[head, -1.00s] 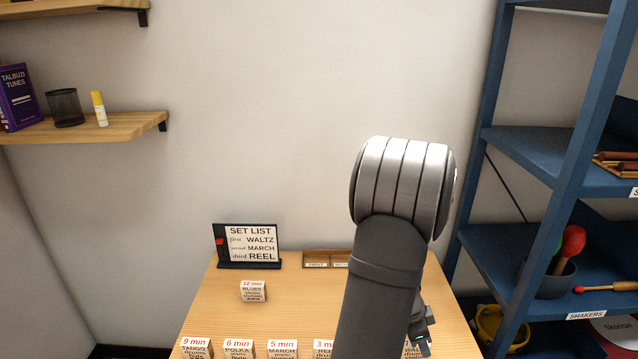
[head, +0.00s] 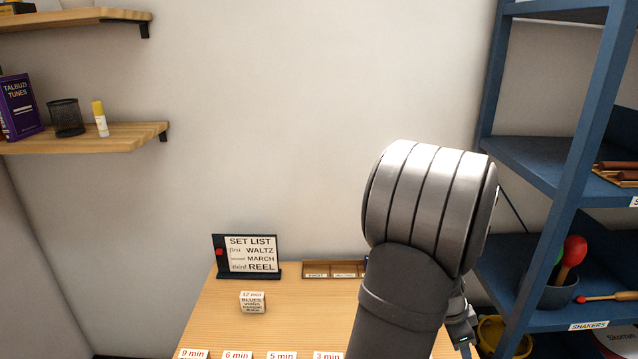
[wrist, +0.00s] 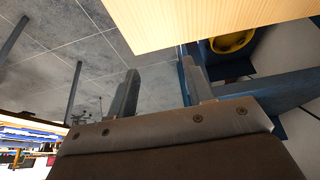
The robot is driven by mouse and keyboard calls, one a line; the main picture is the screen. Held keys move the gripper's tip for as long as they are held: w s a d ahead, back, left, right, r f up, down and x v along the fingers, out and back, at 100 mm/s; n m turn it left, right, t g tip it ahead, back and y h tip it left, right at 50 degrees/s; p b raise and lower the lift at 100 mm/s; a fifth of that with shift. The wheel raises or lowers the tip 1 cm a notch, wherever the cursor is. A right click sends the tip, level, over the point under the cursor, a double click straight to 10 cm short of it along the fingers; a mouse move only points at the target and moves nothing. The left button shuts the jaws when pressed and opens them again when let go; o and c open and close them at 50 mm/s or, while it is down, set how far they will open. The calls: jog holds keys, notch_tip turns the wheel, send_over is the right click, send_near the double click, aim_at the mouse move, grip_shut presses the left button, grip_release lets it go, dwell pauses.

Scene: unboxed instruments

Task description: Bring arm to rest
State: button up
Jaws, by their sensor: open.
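My gripper (wrist: 160,70) shows in the wrist view with its two fingers spread apart and nothing between them. Beyond the fingers are grey floor and the edge of the wooden table (wrist: 220,20). In the head view my arm rises at the right of the table, and part of my gripper (head: 462,330) shows at the table's right edge, mostly hidden behind the arm.
A set list board (head: 248,257), a wooden tray (head: 318,270) and a 12 min block (head: 252,302) stand on the table. Several blocks line its near edge. A blue shelf (head: 545,240) stands close to the right; a yellow bucket (head: 492,335) is low there.

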jog(key=w, duration=1.5)
jog(key=w+a+f, duration=0.5)
jog(key=w, duration=0.1)
jog(key=shift+w+f, duration=0.15)
jog(key=shift+w, duration=0.1)
